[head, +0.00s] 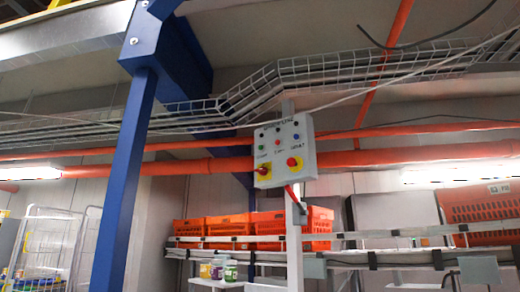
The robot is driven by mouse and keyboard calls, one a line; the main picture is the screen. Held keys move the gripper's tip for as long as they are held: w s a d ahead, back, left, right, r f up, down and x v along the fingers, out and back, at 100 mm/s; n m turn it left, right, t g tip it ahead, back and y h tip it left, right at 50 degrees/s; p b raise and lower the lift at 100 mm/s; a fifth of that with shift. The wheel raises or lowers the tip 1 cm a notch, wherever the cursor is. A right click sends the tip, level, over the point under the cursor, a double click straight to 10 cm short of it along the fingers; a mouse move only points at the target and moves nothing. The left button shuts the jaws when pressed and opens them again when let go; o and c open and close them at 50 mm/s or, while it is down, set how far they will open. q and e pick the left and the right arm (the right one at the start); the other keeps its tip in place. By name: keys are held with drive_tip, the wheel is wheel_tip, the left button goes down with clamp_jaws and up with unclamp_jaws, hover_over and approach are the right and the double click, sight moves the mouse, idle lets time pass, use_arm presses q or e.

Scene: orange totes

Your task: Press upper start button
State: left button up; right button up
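A light grey control box (282,155) is mounted on a grey post (294,240) near the middle of the head view. A green button (261,141) sits at its upper left. A red button (277,143) and a blue button (296,137) are to the right of it, with small lettering that I cannot read. A red knob on a yellow plate (263,171) is at the lower left, and a red mushroom button (292,162) with yellow around it is at the lower right. Neither of my grippers is in view.
A blue steel column (124,180) stands left of the box. Orange totes (228,226) sit on a conveyor behind it, and another tote (482,205) is at the right. A wire cable tray (275,85) and orange pipes run overhead. A wire cage trolley (50,240) stands far left.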

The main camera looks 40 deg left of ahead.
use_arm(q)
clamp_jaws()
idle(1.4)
